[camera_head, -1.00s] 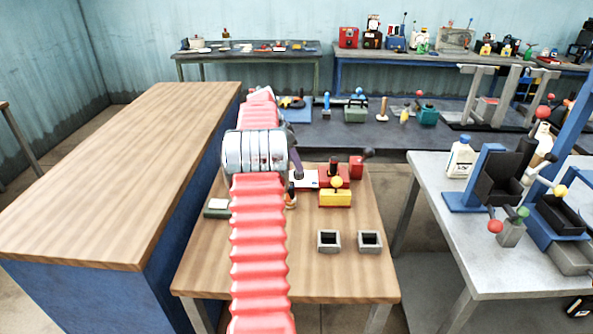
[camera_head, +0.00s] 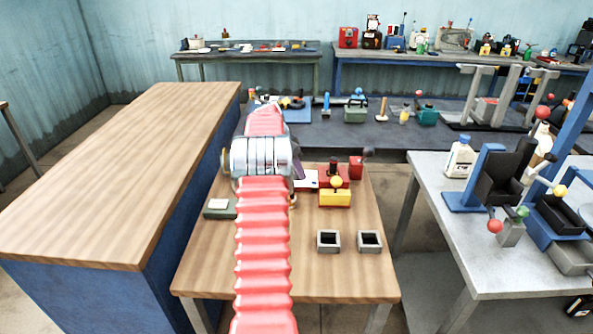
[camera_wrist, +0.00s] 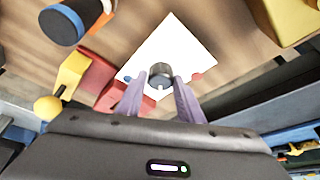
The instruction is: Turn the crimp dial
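The crimp dial is likely the small grey round knob (camera_wrist: 160,73) on a bright white plate (camera_wrist: 168,50) in the wrist view. My gripper (camera_wrist: 160,80) has its two purple fingers apart, one on each side of the knob. The fingertips look close to the knob, but I cannot tell whether they touch it. In the head view, part of the white plate (camera_head: 310,179) shows on the small wooden table, left of a red block. My arm hides the knob and most of the gripper there.
A yellow block (camera_head: 335,198) and a red block (camera_head: 357,168) stand right of the plate. Two grey square sockets (camera_head: 329,241) (camera_head: 370,241) sit nearer. A dark green box (camera_head: 221,208) lies left of my arm.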

